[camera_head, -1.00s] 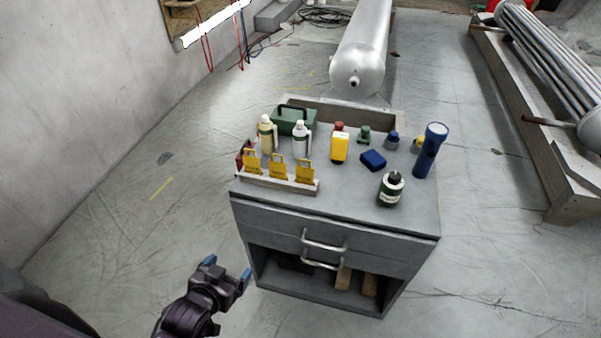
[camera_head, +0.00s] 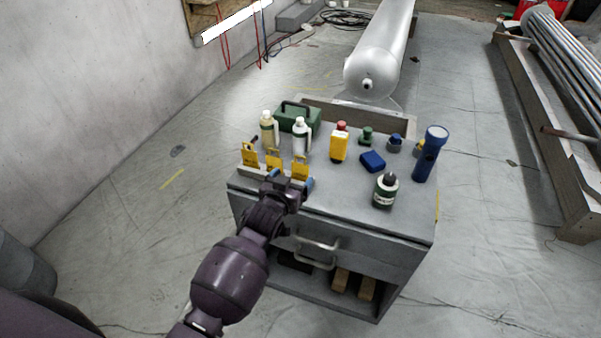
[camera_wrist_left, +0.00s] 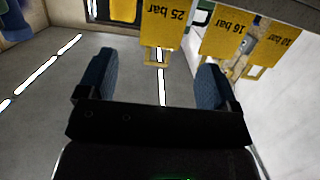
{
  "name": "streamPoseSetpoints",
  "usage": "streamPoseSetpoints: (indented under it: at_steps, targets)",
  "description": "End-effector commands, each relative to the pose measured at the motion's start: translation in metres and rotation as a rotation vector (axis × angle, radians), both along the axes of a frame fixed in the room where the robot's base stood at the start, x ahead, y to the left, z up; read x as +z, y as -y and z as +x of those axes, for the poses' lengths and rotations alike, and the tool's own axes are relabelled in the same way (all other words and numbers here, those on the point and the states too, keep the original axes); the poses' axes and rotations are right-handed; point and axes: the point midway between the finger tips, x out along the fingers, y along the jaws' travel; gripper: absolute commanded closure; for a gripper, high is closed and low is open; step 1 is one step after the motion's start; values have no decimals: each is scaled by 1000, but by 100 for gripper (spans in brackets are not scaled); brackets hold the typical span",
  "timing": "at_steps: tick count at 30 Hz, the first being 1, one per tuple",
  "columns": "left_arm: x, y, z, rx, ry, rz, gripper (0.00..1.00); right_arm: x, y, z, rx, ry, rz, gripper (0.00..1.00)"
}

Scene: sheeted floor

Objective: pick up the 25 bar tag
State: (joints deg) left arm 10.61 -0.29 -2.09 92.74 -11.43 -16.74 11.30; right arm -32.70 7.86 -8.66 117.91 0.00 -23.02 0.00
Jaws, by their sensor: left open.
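The 25 bar tag is the yellow tag (camera_head: 300,167) at the right end of a row of three in the head view. In the left wrist view the 25 bar tag (camera_wrist_left: 165,27) appears upside down, in line with the gap between the fingers. My left gripper (camera_head: 291,179) is open at the cabinet's front edge, just in front of this tag; its blue fingertips (camera_wrist_left: 156,62) stand to either side with nothing held. The 16 bar tag (camera_wrist_left: 226,33) and 10 bar tag (camera_wrist_left: 276,45) are beside it. My right gripper is not in view.
The tags stand in a holder (camera_head: 250,171) on a grey cabinet (camera_head: 335,205). Behind are two white-capped bottles (camera_head: 300,138), a green case (camera_head: 285,117) and a yellow bottle (camera_head: 339,146). A dark green jar (camera_head: 385,190) and blue flashlight (camera_head: 429,156) stand right.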

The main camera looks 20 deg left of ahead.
Motion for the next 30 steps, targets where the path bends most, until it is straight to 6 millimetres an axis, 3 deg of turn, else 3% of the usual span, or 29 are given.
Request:
streamPoseSetpoints:
  at_steps: [7, 18, 29, 30]
  targets:
    - [-4, 0, 13, 0, -1, 1, 15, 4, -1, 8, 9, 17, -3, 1]
    - [-18, 0, 53, 0, -2, 1, 15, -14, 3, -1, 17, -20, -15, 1]
    - [-17, 0, 60, 0, 0, 1, 15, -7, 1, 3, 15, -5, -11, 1]
    - [-17, 0, 60, 0, 0, 1, 19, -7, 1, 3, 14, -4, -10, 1]
